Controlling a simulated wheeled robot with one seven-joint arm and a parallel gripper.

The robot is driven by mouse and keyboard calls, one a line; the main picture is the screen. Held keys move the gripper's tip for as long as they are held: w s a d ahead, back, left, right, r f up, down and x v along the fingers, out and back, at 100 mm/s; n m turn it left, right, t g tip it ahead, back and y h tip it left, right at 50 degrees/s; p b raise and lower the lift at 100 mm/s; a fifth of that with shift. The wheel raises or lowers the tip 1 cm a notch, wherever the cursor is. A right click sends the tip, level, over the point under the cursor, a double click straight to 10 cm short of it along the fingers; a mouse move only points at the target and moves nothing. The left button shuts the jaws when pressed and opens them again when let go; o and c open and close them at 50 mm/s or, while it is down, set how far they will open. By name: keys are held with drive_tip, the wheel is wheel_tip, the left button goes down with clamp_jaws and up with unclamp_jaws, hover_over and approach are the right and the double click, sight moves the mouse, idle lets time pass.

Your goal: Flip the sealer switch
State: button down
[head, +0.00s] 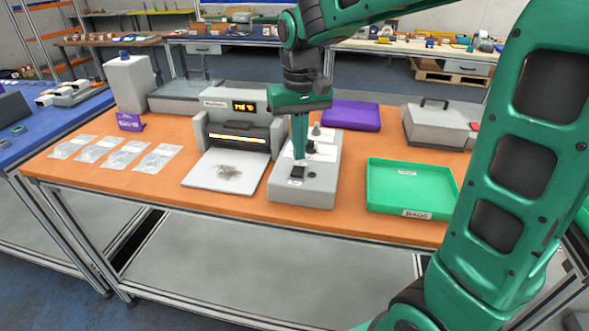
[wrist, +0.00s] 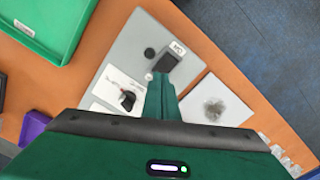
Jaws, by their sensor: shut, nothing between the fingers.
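The sealer (head: 237,130) is a grey machine with a lit orange strip, a small display and a white plate in front. To its right stands a grey control box (head: 305,190) with a black rocker switch (head: 297,171) near its front and other black controls farther back. My gripper (head: 300,157) is shut and points down over the box, its tips close to the rocker switch. In the wrist view the closed fingertips (wrist: 161,75) are beside the black switch (wrist: 168,62). I cannot tell whether they touch it.
A green tray (head: 411,186) labelled BAGS lies right of the box. A purple bin (head: 350,115) and a grey case (head: 438,126) stand behind. Clear bags (head: 115,156) lie on the left of the orange table. The table's front edge is clear.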

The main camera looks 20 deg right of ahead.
sight(299, 167)
wheel_tip(299, 167, up, 5)
drive_tip(key=shift+f, duration=0.1)
idle(0.6)
drive_tip(key=s+d+f+m, duration=0.2)
drive_tip(key=s+d, duration=0.3)
drive_tip(key=s, duration=0.3)
drive_tip(key=s+d+f+m, duration=0.1)
drive_tip(key=s+d+f, duration=0.3)
drive_tip(key=s, duration=0.5)
drive_tip(key=s+d+f+m, duration=0.2)
drive_tip(key=s+d+f, duration=0.2)
drive_tip(key=s+d, duration=0.4)
drive_tip(key=shift+s+m, duration=0.3)
drive_tip(key=shift+w+f, duration=0.35)
drive_tip(key=shift+w, duration=0.35)
drive_tip(key=shift+s, duration=0.1)
